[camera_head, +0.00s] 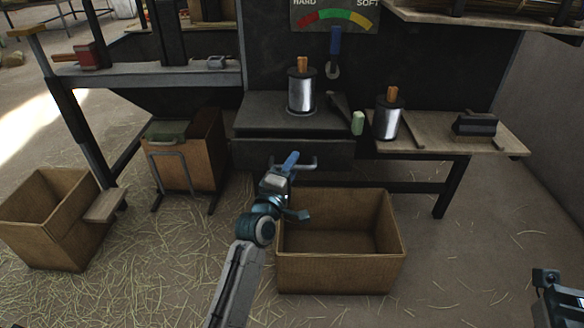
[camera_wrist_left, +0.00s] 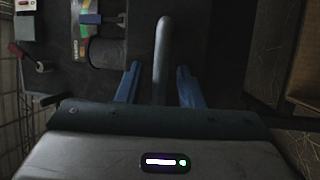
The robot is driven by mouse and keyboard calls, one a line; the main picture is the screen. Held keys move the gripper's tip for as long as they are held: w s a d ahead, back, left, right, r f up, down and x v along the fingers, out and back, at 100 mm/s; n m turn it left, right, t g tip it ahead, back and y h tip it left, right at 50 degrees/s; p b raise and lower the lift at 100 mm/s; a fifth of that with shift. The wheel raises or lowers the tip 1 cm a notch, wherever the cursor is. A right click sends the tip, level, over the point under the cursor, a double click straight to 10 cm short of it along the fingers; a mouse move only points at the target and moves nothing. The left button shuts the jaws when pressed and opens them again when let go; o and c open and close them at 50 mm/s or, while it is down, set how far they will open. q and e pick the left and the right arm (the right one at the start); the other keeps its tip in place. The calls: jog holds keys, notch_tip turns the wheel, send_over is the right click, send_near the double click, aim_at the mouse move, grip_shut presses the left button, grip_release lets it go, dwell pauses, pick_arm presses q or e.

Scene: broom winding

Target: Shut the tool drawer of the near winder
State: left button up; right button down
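The near winder's tool drawer (camera_head: 248,153) has a dark front under the bench top, with a pale bar handle (camera_head: 307,166). No drawer inside shows in the head view, and I cannot tell whether it is fully shut. My left gripper (camera_head: 291,161), with blue fingers, is at the handle. In the left wrist view the handle (camera_wrist_left: 162,60) lies between the two fingers (camera_wrist_left: 160,85), with a gap on each side, so the gripper is open around it. My right gripper (camera_head: 548,282) shows only partly at the lower right edge; its fingers are unclear.
An empty wooden crate (camera_head: 340,275) stands on the floor below the drawer. Another crate (camera_head: 50,225) and a wooden bin (camera_head: 200,155) are to the left. Two metal spools (camera_head: 301,92) (camera_head: 387,122) stand on the bench and the side shelf (camera_head: 450,143). Straw lies on the floor.

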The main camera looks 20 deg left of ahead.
pick_arm(q)
jog(key=shift+c, duration=0.4)
grip_shut()
jog(key=w, duration=0.1)
jog(key=w+a, duration=0.1)
jog(key=w, duration=0.1)
jog(key=shift+w+r+p, duration=0.1)
jog(key=shift+w+p, duration=0.15)
jog(key=shift+p, duration=0.05)
jog(key=shift+o, duration=0.4)
grip_release()
jog(key=shift+w, duration=0.1)
